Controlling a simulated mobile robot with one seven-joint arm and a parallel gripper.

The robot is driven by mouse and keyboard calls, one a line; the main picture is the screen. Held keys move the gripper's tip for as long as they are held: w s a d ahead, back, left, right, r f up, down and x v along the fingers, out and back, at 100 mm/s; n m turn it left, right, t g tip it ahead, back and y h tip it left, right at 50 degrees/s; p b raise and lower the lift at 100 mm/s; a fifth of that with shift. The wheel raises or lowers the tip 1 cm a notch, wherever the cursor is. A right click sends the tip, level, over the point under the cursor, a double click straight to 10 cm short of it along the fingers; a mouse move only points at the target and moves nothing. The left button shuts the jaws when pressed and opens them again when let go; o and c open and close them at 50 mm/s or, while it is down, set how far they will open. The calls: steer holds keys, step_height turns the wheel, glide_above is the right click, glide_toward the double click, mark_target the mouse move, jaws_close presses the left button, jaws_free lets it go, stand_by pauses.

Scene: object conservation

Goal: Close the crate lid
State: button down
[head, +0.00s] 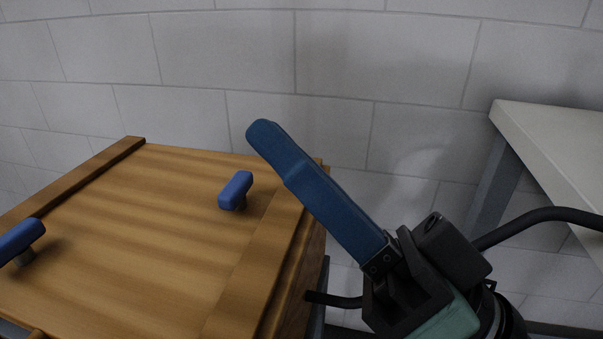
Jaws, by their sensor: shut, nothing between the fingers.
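A wooden crate (290,285) stands at the lower left of the head view. Its plank lid (140,230) lies flat on top and appears to be down on the crate. Two blue knobs stick up from the lid, one near the far right (237,188) and one at the left edge of the picture (18,240). My gripper (262,132) is shut and empty, its long blue fingers pointing up and left. In the picture the fingers overlap the lid's far right corner and hide part of it. I cannot tell whether they touch it.
A pale table (560,140) with a grey leg stands at the right. A white block wall (230,60) runs behind everything. The floor gap between crate and table is mostly covered by my arm.

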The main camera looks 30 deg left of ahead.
mark_target(278, 324)
steer(key=s+f+n+g+b, duration=0.1)
steer(key=f+b, duration=0.2)
steer(key=b, duration=0.1)
steer(key=s+f+n+g+b, duration=0.1)
steer(key=f+n+b, duration=0.1)
steer(key=f+b, duration=0.2)
steer(key=s+d+f+n+g+b, duration=0.1)
steer(key=f+n+g+b, duration=0.1)
steer(key=b, duration=0.3)
steer(key=shift+s+d+f+y, duration=0.1)
steer(key=shift+s+f+y, duration=0.25)
steer(key=shift+f, duration=0.55)
steer(key=shift+s+f+b, duration=0.25)
steer(key=shift+f+b, duration=1)
steer(key=shift+b, duration=0.35)
steer(key=shift+f, duration=0.15)
